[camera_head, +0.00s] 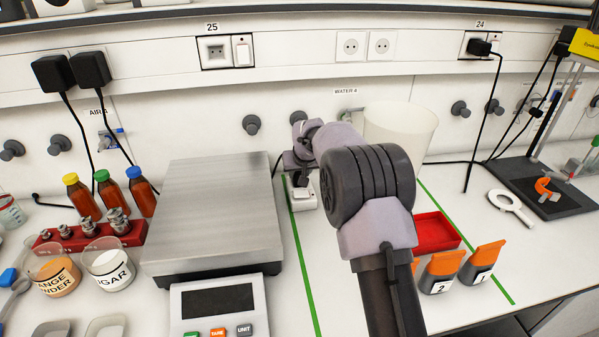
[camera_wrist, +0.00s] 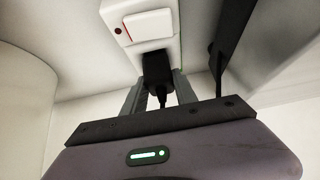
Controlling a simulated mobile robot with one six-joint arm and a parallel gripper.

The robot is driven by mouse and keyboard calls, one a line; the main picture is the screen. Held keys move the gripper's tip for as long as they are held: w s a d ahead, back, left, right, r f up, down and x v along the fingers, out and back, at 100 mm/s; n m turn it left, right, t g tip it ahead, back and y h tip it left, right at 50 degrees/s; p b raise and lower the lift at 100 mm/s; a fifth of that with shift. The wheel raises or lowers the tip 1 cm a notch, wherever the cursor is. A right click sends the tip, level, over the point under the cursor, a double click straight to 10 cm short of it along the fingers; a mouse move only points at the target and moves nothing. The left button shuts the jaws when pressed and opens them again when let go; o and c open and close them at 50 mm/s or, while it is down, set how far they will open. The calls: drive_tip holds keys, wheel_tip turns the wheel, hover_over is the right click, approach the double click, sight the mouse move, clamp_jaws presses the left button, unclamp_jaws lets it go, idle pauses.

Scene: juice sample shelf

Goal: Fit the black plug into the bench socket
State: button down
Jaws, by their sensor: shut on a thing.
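My gripper (camera_wrist: 158,92) is shut on the black plug (camera_wrist: 157,72), with a finger on either side of it. In the wrist view the plug's front end meets the white bench socket (camera_wrist: 140,12). I cannot tell how deep the plug sits in it. The socket block carries a pale switch and a small red dot. In the head view the bench socket (camera_head: 303,200) is a small white block on the bench beside the scale. My gripper (camera_head: 298,172) is right at its far end there, and my arm hides part of the area. The plug is not clear in the head view.
A steel-topped scale (camera_head: 215,210) stands close on the left. A white beaker (camera_head: 402,130) stands behind my arm, and a red tray (camera_head: 436,232) lies to the right. Green tape lines (camera_head: 306,275) cross the bench. Orange-topped containers (camera_head: 442,275) stand at the front right.

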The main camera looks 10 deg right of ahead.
drive_tip(key=c, duration=0.9)
unclamp_jaws()
drive_tip(key=s+r+m+p, duration=0.1)
drive_tip(key=s+r+p, duration=0.3)
drive_tip(key=s+r, duration=1.7)
drive_tip(key=s+a+f+m+y, duration=0.1)
drive_tip(key=s+a+f, duration=0.1)
drive_tip(key=s, duration=1.2)
drive_tip(key=s+a+f+m+g+y+b, duration=0.1)
drive_tip(key=s+a+f+m, duration=0.1)
drive_tip(key=s, duration=1.2)
drive_tip(key=shift+s+f, duration=0.3)
drive_tip(key=shift+s, duration=0.05)
